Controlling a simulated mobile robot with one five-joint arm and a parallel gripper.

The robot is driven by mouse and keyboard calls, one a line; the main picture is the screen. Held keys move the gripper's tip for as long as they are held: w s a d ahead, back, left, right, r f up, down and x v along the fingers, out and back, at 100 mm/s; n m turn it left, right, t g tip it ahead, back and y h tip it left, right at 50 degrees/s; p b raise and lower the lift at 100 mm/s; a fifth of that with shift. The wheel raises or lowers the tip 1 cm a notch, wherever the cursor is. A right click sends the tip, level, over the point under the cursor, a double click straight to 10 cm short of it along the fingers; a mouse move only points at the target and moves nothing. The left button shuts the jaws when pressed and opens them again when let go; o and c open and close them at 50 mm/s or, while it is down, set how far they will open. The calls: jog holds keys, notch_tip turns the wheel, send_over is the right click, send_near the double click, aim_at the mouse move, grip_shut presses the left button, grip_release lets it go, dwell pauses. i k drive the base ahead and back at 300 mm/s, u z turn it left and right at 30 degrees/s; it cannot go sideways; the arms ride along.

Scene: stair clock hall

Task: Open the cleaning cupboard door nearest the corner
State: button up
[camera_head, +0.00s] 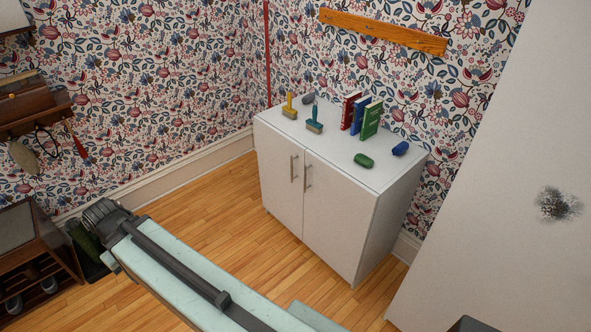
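The white cleaning cupboard (380,215) stands against the patterned wall near the room corner, with two doors side by side. The left door (275,185), nearest the corner, looks shut. Its vertical metal bar handle (293,168) is near its right edge, high up. The right door (330,225) also looks shut, and its handle (308,178) is beside the first. My pale green arm crosses the lower left, apart from the cupboard in the picture. It ends in a dark joint; I cannot make out gripper fingers.
On the cupboard top are yellow (290,106) and teal (315,118) brushes, several books (360,116) and small rolled items (363,160). A white panel (490,200) stands at right. A dark shoe rack (35,265) is at left. Wooden floor (220,215) before the doors is clear.

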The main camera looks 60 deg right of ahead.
aim_at(281, 159)
jog(key=u, duration=0.1)
jog(key=i, duration=0.95)
jog(key=z, duration=0.1)
